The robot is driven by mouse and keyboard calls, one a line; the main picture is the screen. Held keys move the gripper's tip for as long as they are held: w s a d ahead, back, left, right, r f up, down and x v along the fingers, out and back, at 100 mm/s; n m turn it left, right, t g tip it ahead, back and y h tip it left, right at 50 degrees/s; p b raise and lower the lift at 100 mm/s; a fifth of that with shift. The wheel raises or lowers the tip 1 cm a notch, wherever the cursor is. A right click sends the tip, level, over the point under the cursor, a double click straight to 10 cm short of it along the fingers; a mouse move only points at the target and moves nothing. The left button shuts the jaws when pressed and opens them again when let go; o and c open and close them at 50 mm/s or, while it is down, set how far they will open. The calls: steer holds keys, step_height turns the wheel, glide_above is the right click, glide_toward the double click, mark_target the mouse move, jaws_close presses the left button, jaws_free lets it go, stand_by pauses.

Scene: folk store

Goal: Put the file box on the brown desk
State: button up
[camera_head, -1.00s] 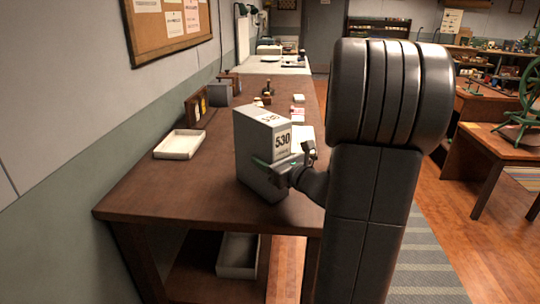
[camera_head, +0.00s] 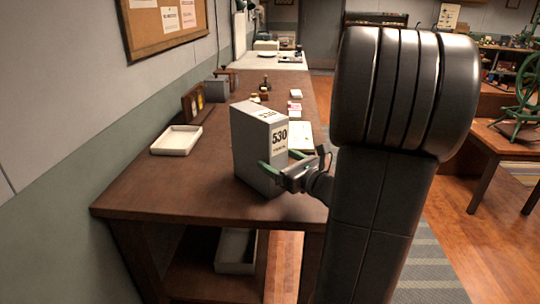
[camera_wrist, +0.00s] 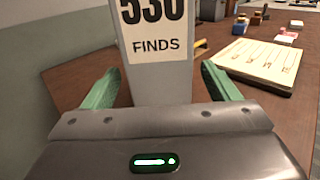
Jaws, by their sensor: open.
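The grey file box (camera_head: 254,140) stands upright on the brown desk (camera_head: 150,193), near its front right part. Its white label reads 530, and the wrist view shows FINDS below the number on the box (camera_wrist: 160,82). My gripper (camera_head: 280,162) is at the box's labelled face, with green fingers spread on either side of it. In the wrist view my gripper (camera_wrist: 160,88) is open, and gaps show between both fingers and the box. The box's lower part is partly hidden by my gripper.
A white tray (camera_head: 176,140) lies to the left of the box. A pale board (camera_head: 300,137) lies behind it to the right. Small items and a grey container (camera_head: 216,89) stand farther back. Bare desk lies at the front left.

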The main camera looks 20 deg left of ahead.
mark_target(267, 142)
steer(key=v, duration=0.6)
steer(key=shift+s+d, duration=0.15)
steer(key=shift+d, duration=0.1)
steer(key=x, duration=1.2)
steer(key=shift+s, duration=0.1)
steer(key=shift+r+p, duration=0.4)
steer(key=shift+r, duration=1.3)
